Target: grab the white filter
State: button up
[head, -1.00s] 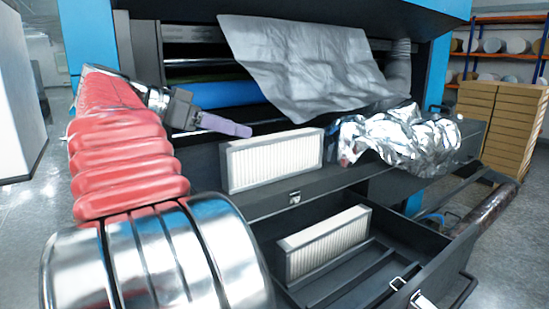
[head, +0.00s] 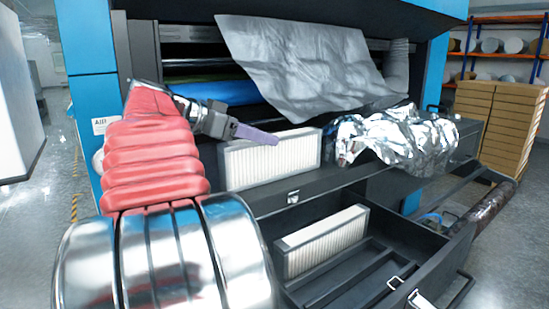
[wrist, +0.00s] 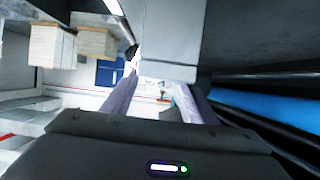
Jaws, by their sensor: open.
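One white pleated filter (head: 270,162) in a grey frame stands upright on the dark ledge of the machine. A second white pleated filter (head: 322,242) stands in the open drawer below. My gripper (head: 272,138) has purple-grey fingers and overlaps the top edge of the ledge filter in the head view. Whether it touches that filter I cannot tell. In the wrist view the two fingers (wrist: 160,97) are apart with nothing clearly between them. I cannot make out either filter for certain in the wrist view.
Crumpled silver foil (head: 398,140) lies on the ledge right of the upper filter. A grey sheet (head: 305,60) hangs above, in front of a blue roller (head: 215,90). The open drawer (head: 400,262) juts forward, its right part bare. Stacked cardboard boxes (head: 510,125) stand at right.

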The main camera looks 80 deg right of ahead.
jog(key=shift+x, duration=2.6)
jog(key=shift+s+a, duration=0.1)
jog(key=shift+c, duration=0.4)
jog(key=shift+r, duration=0.1)
grip_shut()
jog(key=shift+r, duration=5)
